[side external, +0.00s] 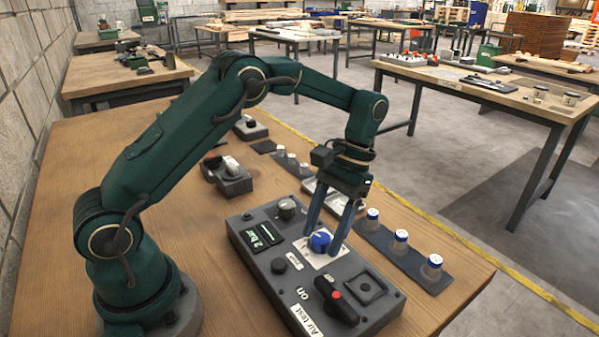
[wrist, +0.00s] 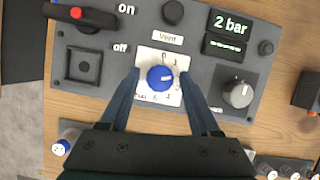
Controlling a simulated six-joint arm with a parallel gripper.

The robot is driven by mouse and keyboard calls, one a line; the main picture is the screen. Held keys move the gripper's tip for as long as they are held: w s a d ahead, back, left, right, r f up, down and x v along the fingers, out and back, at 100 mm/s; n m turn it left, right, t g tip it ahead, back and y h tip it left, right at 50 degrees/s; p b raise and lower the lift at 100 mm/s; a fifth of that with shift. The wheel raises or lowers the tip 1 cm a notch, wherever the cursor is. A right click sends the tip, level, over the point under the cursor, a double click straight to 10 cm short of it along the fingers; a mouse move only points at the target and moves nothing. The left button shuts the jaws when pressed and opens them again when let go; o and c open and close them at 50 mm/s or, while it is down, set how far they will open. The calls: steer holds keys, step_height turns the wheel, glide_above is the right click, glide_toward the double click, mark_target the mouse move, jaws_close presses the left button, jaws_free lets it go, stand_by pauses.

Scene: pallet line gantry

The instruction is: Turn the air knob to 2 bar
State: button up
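The blue air knob (side external: 320,241) sits on a white dial plate on the grey control panel (side external: 387,303). In the wrist view the blue knob (wrist: 160,78) has a pale mark on its right side; the number it points to is too small to tell. A dark display (wrist: 230,23) on the panel reads "2 bar". My gripper (side external: 322,241) points down over the knob. In the wrist view my gripper (wrist: 159,80) has one finger on each side of the knob, with a gap showing on both sides. It is open.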

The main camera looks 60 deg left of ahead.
mark_target(323, 236)
stand_by(0.3)
steer(key=shift+v, duration=2)
steer(key=shift+w+r, duration=0.2)
steer(key=shift+r, duration=0.3)
steer(key=shift+r, duration=0.2)
steer(key=s+r+t, duration=0.5)
steer(key=s+r, duration=0.2)
steer(key=r, duration=0.5)
steer(key=s+f+m+t, duration=0.1)
steer(key=s+f+t, duration=0.4)
steer(key=s, duration=0.3)
steer(key=shift+f+y, duration=0.3)
steer(key=shift+f, duration=0.45)
